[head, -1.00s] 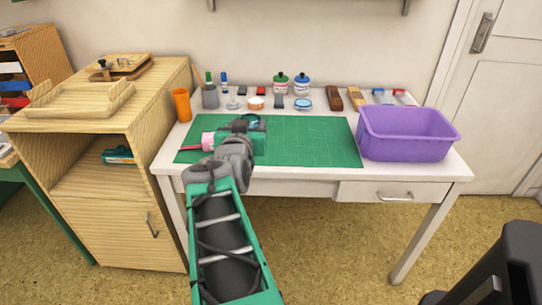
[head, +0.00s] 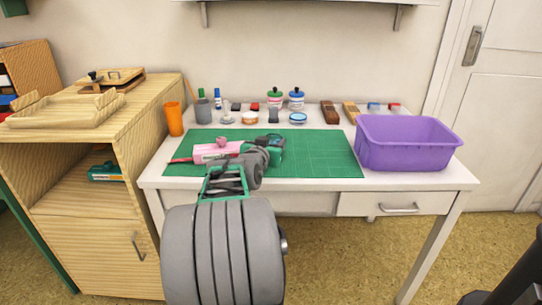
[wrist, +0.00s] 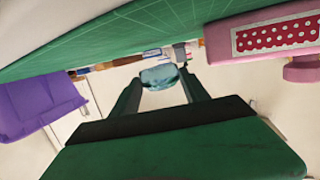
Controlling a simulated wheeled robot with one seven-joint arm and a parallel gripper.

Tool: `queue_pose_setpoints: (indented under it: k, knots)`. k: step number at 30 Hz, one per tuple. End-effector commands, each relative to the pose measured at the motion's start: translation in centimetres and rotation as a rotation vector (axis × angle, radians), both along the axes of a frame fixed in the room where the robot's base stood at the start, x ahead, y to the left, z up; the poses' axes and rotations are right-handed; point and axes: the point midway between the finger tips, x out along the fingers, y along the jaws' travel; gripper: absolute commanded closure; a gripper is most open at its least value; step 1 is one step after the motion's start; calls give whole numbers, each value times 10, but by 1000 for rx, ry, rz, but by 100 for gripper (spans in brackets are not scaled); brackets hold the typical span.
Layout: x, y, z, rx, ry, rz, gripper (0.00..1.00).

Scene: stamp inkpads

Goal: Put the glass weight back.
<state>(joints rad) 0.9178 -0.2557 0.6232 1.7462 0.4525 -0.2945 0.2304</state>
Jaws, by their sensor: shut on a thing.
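My gripper (wrist: 160,84) is shut on the glass weight (wrist: 159,77), a clear bluish rounded piece held between the two green fingertips in the wrist view. In the head view, my green gripper (head: 272,147) is over the middle-left of the green cutting mat (head: 325,150). The glass weight cannot be made out there, as the gripper hides it. A pink block-shaped thing (head: 212,154) with a round pink knob is just left of my gripper. It also shows at the upper right of the wrist view (wrist: 280,38), with a red dotted label, apart from the fingers.
A purple bin (head: 408,146) stands at the table's right. Along the back are a blue-topped round tin (head: 298,118), a brown round pad (head: 249,118), two lidded jars, several small blocks and a grey cup (head: 203,112). An orange cup (head: 174,119) stands left. The mat's right half is clear.

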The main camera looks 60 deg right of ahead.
Motion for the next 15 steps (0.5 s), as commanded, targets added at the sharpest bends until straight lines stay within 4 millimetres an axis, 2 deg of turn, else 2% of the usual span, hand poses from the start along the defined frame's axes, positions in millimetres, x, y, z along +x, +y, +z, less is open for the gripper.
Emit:
queue_pose_setpoints:
  k: [6,15]
  knots:
    - [3,-3,-35,1,1,1,100]
    - [3,-3,-37,-1,0,1,100]
